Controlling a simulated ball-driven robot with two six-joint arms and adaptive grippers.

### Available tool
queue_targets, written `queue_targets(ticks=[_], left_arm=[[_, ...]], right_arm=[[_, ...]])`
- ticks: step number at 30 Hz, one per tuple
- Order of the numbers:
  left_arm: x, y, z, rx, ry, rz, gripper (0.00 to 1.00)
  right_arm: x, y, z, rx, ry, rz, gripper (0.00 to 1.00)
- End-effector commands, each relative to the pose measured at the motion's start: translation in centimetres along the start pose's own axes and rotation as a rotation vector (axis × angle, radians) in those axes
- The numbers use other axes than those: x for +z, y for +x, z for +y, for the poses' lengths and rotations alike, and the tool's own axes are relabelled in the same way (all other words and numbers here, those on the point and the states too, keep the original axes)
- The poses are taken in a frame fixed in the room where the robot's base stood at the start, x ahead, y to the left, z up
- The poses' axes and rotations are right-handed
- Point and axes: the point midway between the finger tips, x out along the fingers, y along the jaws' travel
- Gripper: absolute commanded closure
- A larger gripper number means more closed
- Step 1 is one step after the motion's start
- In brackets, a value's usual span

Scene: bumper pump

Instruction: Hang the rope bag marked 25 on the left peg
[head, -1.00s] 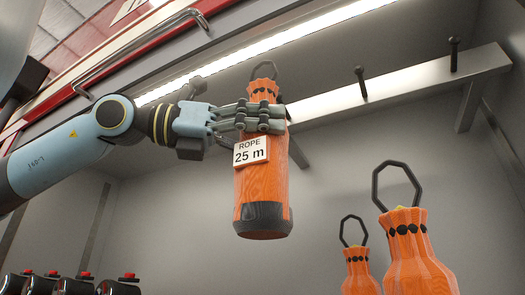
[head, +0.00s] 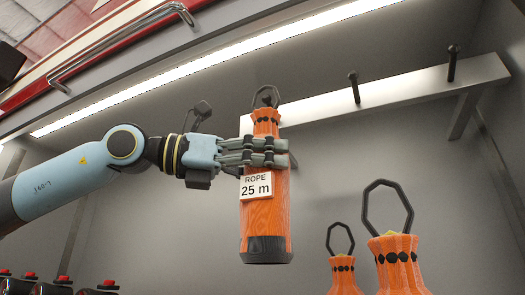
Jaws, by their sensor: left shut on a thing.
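The orange rope bag marked 25 m (head: 265,222) hangs upright in the air, with its black base down and its black loop handle (head: 267,96) standing up. My left gripper (head: 268,153) is shut around the bag's upper body, just above the white label. The bag is in front of the left end of the pale peg rail (head: 410,90). The rail's left peg is largely hidden behind the bag's top and loop; I cannot tell whether the loop is around it. My right gripper is not in view.
Two more black pegs, the middle one (head: 354,86) and the right one (head: 453,63), are bare. Two other orange bags with loops, a smaller one (head: 343,275) and a larger one (head: 400,265), stand at lower right. Several dark red-topped items (head: 60,287) line the lower left.

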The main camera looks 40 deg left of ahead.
Motion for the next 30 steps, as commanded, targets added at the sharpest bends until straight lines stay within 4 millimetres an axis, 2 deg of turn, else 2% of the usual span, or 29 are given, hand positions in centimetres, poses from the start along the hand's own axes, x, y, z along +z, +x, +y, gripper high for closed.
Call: queue_targets(ticks=[19,30], left_arm=[[0.1,1.9,2.7,0.000,-0.003,-0.002,0.90],[-1.7,2.6,3.6,0.000,0.000,-0.004,0.90]], right_arm=[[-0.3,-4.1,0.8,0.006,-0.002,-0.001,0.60],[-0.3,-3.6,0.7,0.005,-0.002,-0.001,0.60]])
